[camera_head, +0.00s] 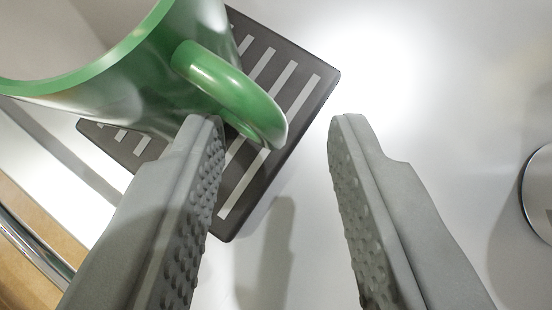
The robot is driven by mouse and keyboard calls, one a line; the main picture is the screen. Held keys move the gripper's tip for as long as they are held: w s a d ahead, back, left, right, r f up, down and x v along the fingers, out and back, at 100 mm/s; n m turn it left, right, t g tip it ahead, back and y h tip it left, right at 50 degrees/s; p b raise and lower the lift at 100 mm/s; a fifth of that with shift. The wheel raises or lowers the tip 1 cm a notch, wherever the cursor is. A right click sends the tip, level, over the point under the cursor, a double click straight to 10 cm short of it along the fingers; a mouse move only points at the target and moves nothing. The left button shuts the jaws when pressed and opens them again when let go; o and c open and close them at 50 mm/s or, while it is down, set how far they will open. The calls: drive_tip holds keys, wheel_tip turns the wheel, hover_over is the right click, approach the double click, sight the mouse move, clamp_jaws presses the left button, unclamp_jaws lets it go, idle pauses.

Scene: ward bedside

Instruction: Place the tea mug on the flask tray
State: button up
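A green mug (110,70) is at the upper left, close to the camera and cut off by the frame edge. Its handle (235,90) points to the lower right. A dark tray with light stripes (300,95) lies on the white surface, and the mug covers much of it in this view. I cannot tell whether the mug rests on the tray or is above it. My gripper (280,120) is open, with nothing between its fingers. The left fingertip is beside the handle's lower end and overlaps it in view; contact is unclear.
A round shiny metal object (540,195) shows at the right edge, partly cut off. A metal rail (35,250) and a wood-coloured area (20,205) are at the lower left.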

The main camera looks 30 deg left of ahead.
drive_tip(key=v, duration=1)
drive_tip(key=shift+s+r, duration=0.2)
drive_tip(key=shift+s, duration=0.05)
drive_tip(key=shift+d, duration=0.1)
drive_tip(key=s+d+r+m+t, duration=0.1)
drive_tip(key=s+d+r+t, duration=0.1)
drive_tip(key=s+d, duration=0.3)
drive_tip(key=s+d+r+t+h, duration=0.1)
drive_tip(key=s+d+t, duration=0.3)
drive_tip(key=s, duration=0.7)
drive_tip(key=s+d+r+m+t+h, duration=0.1)
drive_tip(key=s+d+r+t, duration=0.1)
drive_tip(key=s+d, duration=0.4)
drive_tip(key=s, duration=0.3)
drive_tip(key=shift+d+r+m+t, duration=0.2)
drive_tip(key=shift+r+m+t, duration=0.1)
drive_tip(key=shift+r+t, duration=0.1)
drive_tip(key=shift+a, duration=0.1)
